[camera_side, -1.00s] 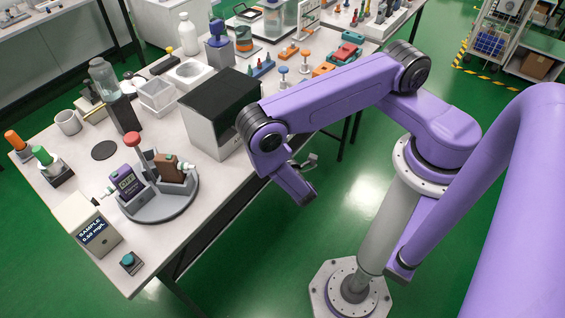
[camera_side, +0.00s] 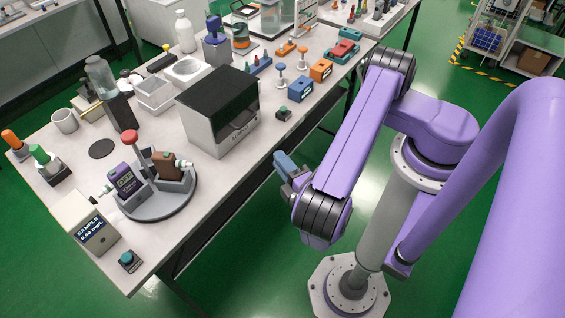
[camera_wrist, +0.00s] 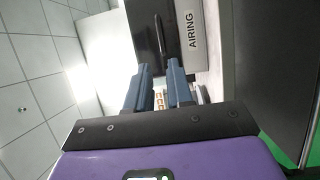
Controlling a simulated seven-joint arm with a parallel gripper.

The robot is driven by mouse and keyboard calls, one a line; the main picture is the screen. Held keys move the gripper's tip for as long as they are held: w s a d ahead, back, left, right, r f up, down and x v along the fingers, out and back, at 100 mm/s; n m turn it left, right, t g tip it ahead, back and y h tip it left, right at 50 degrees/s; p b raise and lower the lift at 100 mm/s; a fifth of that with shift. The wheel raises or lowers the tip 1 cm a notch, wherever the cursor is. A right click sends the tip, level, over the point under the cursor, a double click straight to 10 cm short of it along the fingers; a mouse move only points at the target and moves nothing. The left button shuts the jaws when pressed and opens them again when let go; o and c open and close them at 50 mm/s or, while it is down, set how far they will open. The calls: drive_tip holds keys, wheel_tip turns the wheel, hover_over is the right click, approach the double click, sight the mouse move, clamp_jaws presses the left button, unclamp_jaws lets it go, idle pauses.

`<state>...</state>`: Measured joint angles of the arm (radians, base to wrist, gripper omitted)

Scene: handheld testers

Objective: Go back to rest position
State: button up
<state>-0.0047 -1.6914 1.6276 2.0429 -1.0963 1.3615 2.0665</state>
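My gripper (camera_side: 287,168) is off the near edge of the table, past the dark-topped box, with the arm folded back toward its base. In the wrist view its two blue fingers (camera_wrist: 158,75) stand apart with a gap between them and nothing held. A purple tester (camera_side: 126,181) with a display stands upright in the round grey stand (camera_side: 172,207) on the table. A brown tester (camera_side: 169,166) sits in the same stand, near a red-knobbed post (camera_side: 131,138). My gripper is well clear of the stand and both testers.
The white box with a dark top (camera_side: 222,98) stands at the table edge nearest my gripper. A sample display box (camera_side: 91,226) and a teal button (camera_side: 128,259) are at the near left. Open green floor (camera_side: 240,270) lies below my gripper.

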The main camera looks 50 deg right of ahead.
drive_tip(key=shift+r, duration=0.1)
drive_tip(key=s+d+r+g+y, duration=0.2)
drive_tip(key=s+r+g, duration=0.4)
drive_tip(key=r, duration=0.5)
drive_tip(key=s+d+r+g+y, duration=0.2)
drive_tip(key=s+r+g+y, duration=0.3)
drive_tip(key=r+g, duration=0.6)
drive_tip(key=shift+s+d+r+m, duration=0.3)
drive_tip(key=shift+s+d+r, duration=0.15)
drive_tip(key=shift+s, duration=0.65)
